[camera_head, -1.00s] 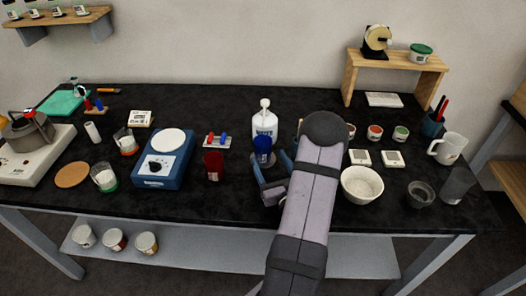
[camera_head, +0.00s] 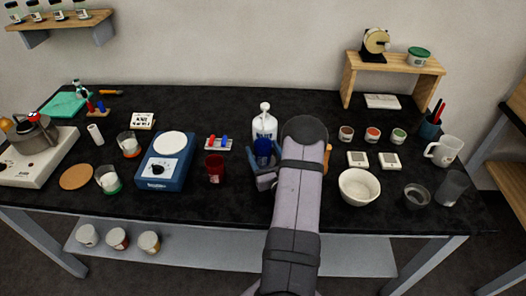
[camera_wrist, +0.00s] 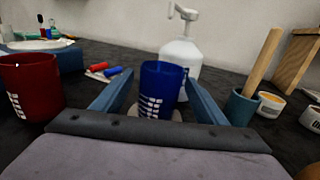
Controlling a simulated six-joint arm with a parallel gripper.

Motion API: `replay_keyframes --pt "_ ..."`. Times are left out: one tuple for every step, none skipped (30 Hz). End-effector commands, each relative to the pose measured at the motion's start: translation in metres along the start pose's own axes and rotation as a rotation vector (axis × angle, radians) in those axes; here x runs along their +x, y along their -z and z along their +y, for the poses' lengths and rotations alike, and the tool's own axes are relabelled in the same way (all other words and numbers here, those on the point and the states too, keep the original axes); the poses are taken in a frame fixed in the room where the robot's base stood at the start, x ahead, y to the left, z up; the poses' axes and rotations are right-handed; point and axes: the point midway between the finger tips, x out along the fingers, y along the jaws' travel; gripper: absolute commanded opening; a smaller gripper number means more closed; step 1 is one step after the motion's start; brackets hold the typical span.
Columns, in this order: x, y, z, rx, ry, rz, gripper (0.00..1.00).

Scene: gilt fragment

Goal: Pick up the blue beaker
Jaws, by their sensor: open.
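The blue beaker (camera_head: 263,148) stands upright on the black bench, in front of the white pump bottle (camera_head: 264,122). In the wrist view the blue beaker (camera_wrist: 160,88) has white markings and sits on a pale round disc (camera_wrist: 176,115). My gripper (camera_head: 265,158) is open, with its two blue fingers on either side of the beaker. In the wrist view my gripper's fingers (camera_wrist: 158,92) flank the beaker with a gap on each side. The beaker's lower front is hidden behind the gripper body.
A red beaker (camera_head: 214,167) stands left of the gripper, near the blue-based hot plate (camera_head: 162,168). Red and blue pieces on a small rack (camera_head: 219,143) lie behind it. A small pot with a wooden stick (camera_wrist: 243,105) is close on the right. A white bowl (camera_head: 360,186) stands further right.

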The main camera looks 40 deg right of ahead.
Motion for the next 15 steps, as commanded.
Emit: replay_keyframes --pt "0.0027 -0.0005 0.0002 0.0 0.0 0.001 0.67" --pt "0.0037 -0.0002 0.0001 0.0 0.001 0.001 0.67" --pt "0.0045 0.0 0.0 0.001 0.001 0.001 0.67" --pt "0.0049 0.0001 -0.0001 0.001 0.001 0.001 0.67" --pt "0.005 0.0003 -0.0001 0.001 0.001 0.001 0.67" --pt "0.005 0.0004 -0.0001 0.001 0.001 0.001 0.67" --pt "0.005 0.0004 -0.0001 0.0 0.001 0.001 0.67" --pt "0.0049 0.0004 -0.0001 0.0 0.001 0.001 0.67" --pt "0.0049 0.0004 -0.0001 0.0 0.001 0.001 0.67" --pt "0.0049 0.0004 -0.0001 0.0 0.001 0.0 0.64" --pt "0.0048 0.0004 -0.0001 0.0 0.001 0.0 0.57" --pt "0.0048 0.0003 0.0 0.0 0.001 0.0 0.47" --pt "0.0048 0.0003 0.0 0.0 0.001 0.0 0.4" --pt "0.0047 0.0003 0.0 0.0 0.001 0.0 0.33" --pt "0.0047 0.0003 0.0 0.0 0.001 0.0 0.24"
